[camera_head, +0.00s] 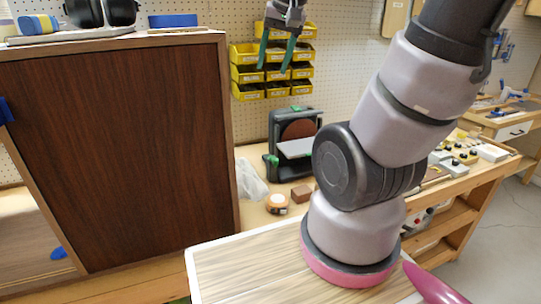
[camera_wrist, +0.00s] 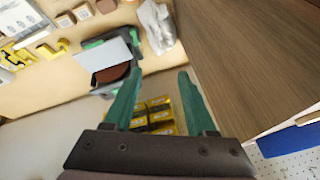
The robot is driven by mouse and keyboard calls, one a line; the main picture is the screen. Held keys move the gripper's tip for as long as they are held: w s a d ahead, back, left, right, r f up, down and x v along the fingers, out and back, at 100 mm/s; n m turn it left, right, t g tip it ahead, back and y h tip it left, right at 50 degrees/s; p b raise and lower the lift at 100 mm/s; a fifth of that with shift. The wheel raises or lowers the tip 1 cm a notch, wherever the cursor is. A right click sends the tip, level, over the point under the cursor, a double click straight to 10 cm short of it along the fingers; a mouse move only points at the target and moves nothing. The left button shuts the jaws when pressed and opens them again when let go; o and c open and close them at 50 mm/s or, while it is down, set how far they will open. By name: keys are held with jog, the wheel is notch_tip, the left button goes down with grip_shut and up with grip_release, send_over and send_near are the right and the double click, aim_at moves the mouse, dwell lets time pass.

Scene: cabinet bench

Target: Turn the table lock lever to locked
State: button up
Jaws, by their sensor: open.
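A disc sander (camera_head: 292,128) with a dark green and black body, a brown disc and a light grey tilting table (camera_head: 296,148) stands on the bench. It also shows in the wrist view (camera_wrist: 122,42), upper left, with its table (camera_wrist: 102,55) in front of the disc. I cannot make out a lock lever in either view. My gripper (camera_head: 274,69) has green fingers and hangs high above the sander in the head view, apart from it. In the wrist view my gripper (camera_wrist: 160,71) is open, with nothing between its fingers.
A large dark brown cabinet (camera_head: 115,150) stands left of the sander. Yellow bins (camera_head: 246,73) hang on the pegboard behind.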

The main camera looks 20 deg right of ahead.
jog(key=w+d+f+g+h, duration=0.1)
jog(key=w+d+f+g, duration=0.2)
jog(key=w+f, duration=0.65)
jog(key=w+d+f, duration=0.1)
jog(key=f, duration=0.7)
jog(key=w+d+f+g+h, duration=0.1)
jog(key=f, duration=0.8)
jog(key=w+d+f+g, duration=0.1)
jog(key=w+f, duration=0.1)
jog(key=f, duration=0.6)
jog(key=shift+w+d+f+n, duration=0.1)
jog(key=shift+d+f+n, duration=0.05)
jog(key=shift+d+n, duration=0.15)
